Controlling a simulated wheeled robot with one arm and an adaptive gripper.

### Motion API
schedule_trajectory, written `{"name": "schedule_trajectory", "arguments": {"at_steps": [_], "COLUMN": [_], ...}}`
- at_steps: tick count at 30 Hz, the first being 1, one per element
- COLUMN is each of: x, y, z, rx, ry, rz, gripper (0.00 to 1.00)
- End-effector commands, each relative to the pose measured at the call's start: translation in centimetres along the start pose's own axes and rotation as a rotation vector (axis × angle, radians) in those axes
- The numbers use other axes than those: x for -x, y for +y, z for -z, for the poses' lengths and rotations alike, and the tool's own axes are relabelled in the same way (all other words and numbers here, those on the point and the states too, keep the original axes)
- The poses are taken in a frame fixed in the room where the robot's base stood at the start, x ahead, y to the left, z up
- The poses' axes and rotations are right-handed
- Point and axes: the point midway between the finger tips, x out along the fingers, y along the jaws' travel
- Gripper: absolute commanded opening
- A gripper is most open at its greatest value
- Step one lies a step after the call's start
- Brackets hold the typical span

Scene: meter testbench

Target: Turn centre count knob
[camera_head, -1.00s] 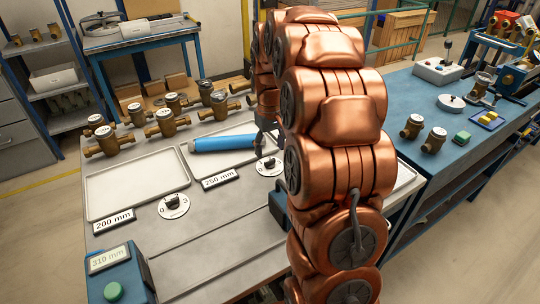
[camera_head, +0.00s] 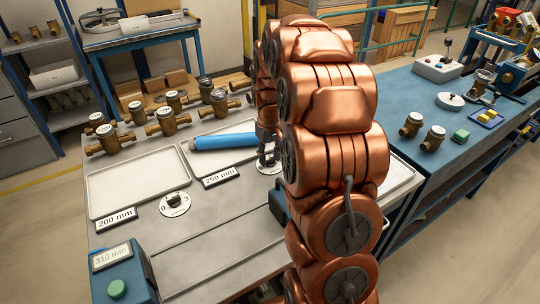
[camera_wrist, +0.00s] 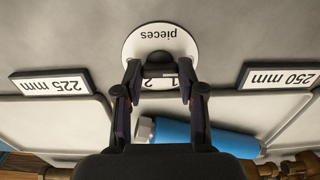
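The centre dial is a white disc (camera_wrist: 140,42) marked "pieces", with a dark knob (camera_wrist: 158,60) at its middle. In the wrist view it sits upside down between the 225 mm and 250 mm labels. Digits "1" and "2" show near the knob. My gripper (camera_wrist: 159,82) is open, with one dark finger on each side of the knob and a visible gap between the fingertips. Contact with the knob cannot be told. In the head view my gripper (camera_head: 269,152) stands over the dial (camera_head: 268,169) and hides its knob.
A blue cylinder (camera_head: 225,141) lies in the tray behind the dial, close to my fingers (camera_wrist: 180,132) in the wrist view. A second dial (camera_head: 174,204) is at left. Brass meters (camera_head: 166,122) line the back.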

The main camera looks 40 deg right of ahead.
Motion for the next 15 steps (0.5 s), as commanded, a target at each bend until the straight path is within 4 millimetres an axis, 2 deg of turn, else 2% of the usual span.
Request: {"name": "schedule_trajectory", "arguments": {"at_steps": [1, 8, 15], "x": [0.0, 0.0, -0.09], "y": [0.03, 0.04, 0.06], "z": [0.0, 0.0, -0.01], "rx": [0.0, 0.0, -0.017], "ry": [0.0, 0.0, 0.0], "rz": [-0.001, -0.001, -0.001], "gripper": [0.3, 0.06, 0.05]}}
